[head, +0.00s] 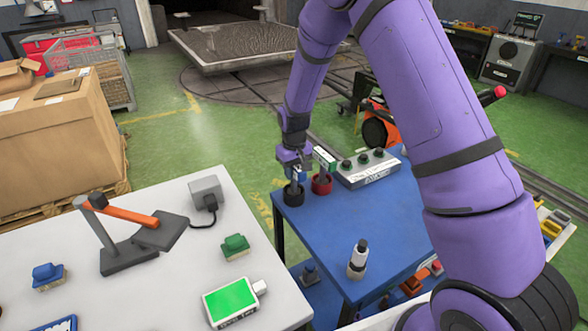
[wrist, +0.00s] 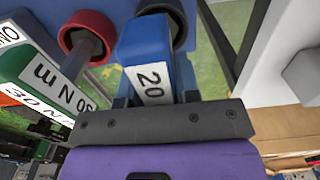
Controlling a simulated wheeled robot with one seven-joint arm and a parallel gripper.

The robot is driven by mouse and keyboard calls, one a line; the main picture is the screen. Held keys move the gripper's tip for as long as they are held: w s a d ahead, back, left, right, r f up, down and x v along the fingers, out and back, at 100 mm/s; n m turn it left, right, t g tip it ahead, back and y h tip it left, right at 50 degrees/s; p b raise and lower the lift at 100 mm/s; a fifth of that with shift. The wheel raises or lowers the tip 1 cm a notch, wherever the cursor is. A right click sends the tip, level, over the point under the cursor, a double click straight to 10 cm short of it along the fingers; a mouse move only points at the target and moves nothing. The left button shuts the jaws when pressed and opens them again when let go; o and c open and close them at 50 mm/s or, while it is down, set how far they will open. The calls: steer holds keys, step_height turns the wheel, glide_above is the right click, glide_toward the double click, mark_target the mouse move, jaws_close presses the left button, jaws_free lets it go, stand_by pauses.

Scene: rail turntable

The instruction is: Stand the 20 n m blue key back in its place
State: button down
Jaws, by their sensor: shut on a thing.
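The blue key (wrist: 140,45) with a "20" label is held between the jaws of my gripper (wrist: 155,98). In the head view my gripper (head: 293,165) is low over the blue table's far left corner. A black cup (head: 294,196) is directly below it. The cup also shows in the wrist view (wrist: 178,12), just beyond the key's blue head. The key looks about upright; its lower end is mostly hidden, so I cannot tell whether it is in the cup or above it. A green "30 N m" key (head: 324,159) stands in the red cup (head: 321,185) beside it.
A grey box with several black knobs (head: 367,168) sits right of the cups. A black and white cylinder (head: 358,259) stands nearer on the blue table (head: 385,215). The white table (head: 180,285) at left bears a green-screened device (head: 230,302) and an orange-handled tool (head: 128,212).

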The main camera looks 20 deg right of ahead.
steer(key=shift+f, duration=0.15)
steer(key=c, duration=0.8)
jaws_free()
step_height(320, 180, up, 11)
steer(key=shift+f, duration=0.1)
